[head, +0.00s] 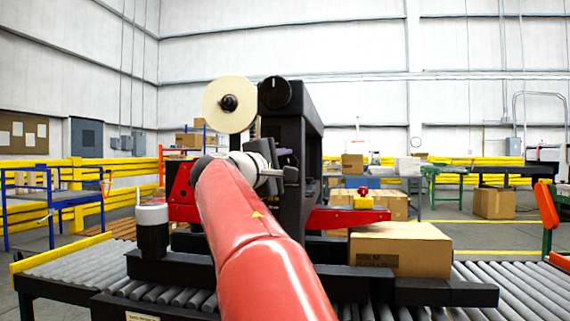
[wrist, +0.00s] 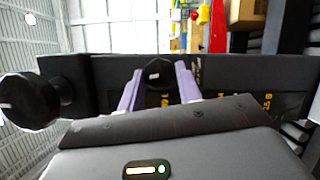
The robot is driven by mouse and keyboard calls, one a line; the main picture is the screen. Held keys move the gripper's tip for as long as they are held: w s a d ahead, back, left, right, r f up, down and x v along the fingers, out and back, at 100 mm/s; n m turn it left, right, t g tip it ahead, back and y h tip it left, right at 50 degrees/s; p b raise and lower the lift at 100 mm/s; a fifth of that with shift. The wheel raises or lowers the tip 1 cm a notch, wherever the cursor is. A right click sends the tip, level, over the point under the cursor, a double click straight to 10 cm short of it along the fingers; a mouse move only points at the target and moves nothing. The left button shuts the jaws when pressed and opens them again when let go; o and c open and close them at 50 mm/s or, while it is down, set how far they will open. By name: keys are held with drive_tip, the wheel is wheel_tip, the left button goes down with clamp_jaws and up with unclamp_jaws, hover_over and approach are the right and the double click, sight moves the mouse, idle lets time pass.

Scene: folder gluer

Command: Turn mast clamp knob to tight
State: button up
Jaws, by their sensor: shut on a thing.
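The black clamp knob (wrist: 158,74) sits on the face of the dark mast (wrist: 225,75). In the wrist view it lies between the two purple fingers of my gripper (wrist: 160,80), which is shut on it. In the head view my gripper (head: 286,158) is at the mast's front, and my red arm and wrist hide the gripped knob. The mast (head: 303,110) stands upright there. Yellow scale marks show on the mast beside the fingers, partly hidden. I cannot read the knob's turn position.
A larger black knob (head: 275,92) is at the mast's top; it also shows in the wrist view (wrist: 34,101). A cream tape roll (head: 228,104) is beside it. A carton (head: 400,248) lies on the roller conveyor (head: 515,285). A red bar (head: 345,217) crosses behind.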

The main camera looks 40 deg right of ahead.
drive_tip(key=shift+m+y, duration=0.3)
drive_tip(key=shift+m, duration=0.8)
drive_tip(key=shift+p, duration=0.3)
drive_tip(key=o, duration=0.9)
drive_tip(key=shift+o, duration=0.2)
drive_tip(key=shift+r, duration=0.1)
drive_tip(key=b+v, duration=0.1)
drive_tip(key=v, duration=0.7)
drive_tip(key=shift+w+d, duration=0.1)
